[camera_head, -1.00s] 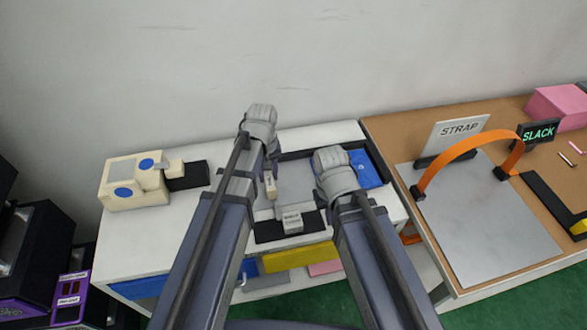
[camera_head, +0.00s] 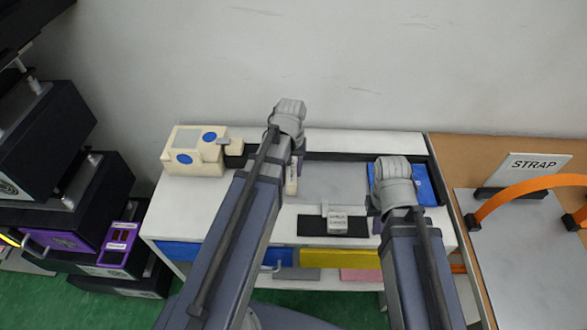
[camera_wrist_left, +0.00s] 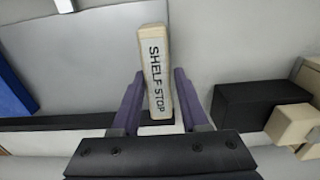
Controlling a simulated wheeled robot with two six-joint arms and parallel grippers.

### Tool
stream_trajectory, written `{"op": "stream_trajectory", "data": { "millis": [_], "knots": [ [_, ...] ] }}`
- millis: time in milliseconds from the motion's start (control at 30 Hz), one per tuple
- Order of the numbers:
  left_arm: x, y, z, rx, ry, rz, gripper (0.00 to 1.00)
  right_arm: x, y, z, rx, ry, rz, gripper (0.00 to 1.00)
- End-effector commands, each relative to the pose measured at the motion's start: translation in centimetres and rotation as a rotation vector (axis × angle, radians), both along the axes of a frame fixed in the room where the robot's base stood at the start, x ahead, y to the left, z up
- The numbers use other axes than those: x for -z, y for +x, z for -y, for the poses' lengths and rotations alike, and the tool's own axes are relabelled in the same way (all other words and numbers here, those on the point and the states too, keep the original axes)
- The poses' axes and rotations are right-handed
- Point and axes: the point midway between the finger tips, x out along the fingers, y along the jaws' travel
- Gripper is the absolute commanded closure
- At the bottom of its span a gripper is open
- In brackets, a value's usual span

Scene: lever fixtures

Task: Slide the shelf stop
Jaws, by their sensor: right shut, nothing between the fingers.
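The shelf stop (camera_wrist_left: 157,72) is a cream block with "SHELF STOP" lettered on it. In the head view it shows as a small cream piece (camera_head: 291,187) below my left wrist, at the left edge of a grey plate. My left gripper (camera_wrist_left: 158,73) has its two purple fingers apart, one on each side of the stop, with narrow gaps visible; in the head view the left gripper (camera_head: 296,163) is partly covered by its arm. My right gripper (camera_head: 385,213) is shut and empty near the left edge of a blue panel, its fingers mostly hidden by the wrist.
A cream device with blue dots (camera_head: 192,155) and a black block (camera_head: 234,154) stand left on the white bench (camera_head: 180,205). A labelled block on a black strip (camera_head: 312,226) lies in front. An orange strap (camera_head: 525,187) arches at right. The wall is behind.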

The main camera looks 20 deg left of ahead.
Motion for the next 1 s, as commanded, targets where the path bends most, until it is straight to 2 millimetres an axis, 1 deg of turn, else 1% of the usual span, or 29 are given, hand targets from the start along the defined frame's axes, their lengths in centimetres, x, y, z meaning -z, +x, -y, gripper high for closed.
{"op": "stream_trajectory", "data": {
  "millis": [33,233,500,667,867,1000],
  "knots": [
    [0.0,-0.1,-0.2,-0.003,0.004,-0.001,0.55,0.0,0.0,0.0,0.0,0.0,0.0,1.0],
    [0.0,0.0,-0.1,-0.003,0.001,0.001,0.33,0.0,0.0,0.0,0.0,0.0,0.0,1.0],
    [0.0,0.0,0.0,-0.002,-0.001,0.001,0.32,0.0,0.0,0.0,0.0,0.0,0.0,1.0],
    [-0.6,0.0,0.0,-0.002,-0.001,0.001,0.32,-0.6,0.0,0.0,0.0,0.0,0.0,1.0],
    [-2.5,0.0,0.0,-0.002,-0.001,0.001,0.32,-2.5,0.0,0.0,0.0,0.0,0.0,1.0],
    [-4.4,0.0,0.0,-0.002,-0.001,0.001,0.32,-4.4,0.0,0.0,0.0,0.0,0.0,1.0]
  ]
}}
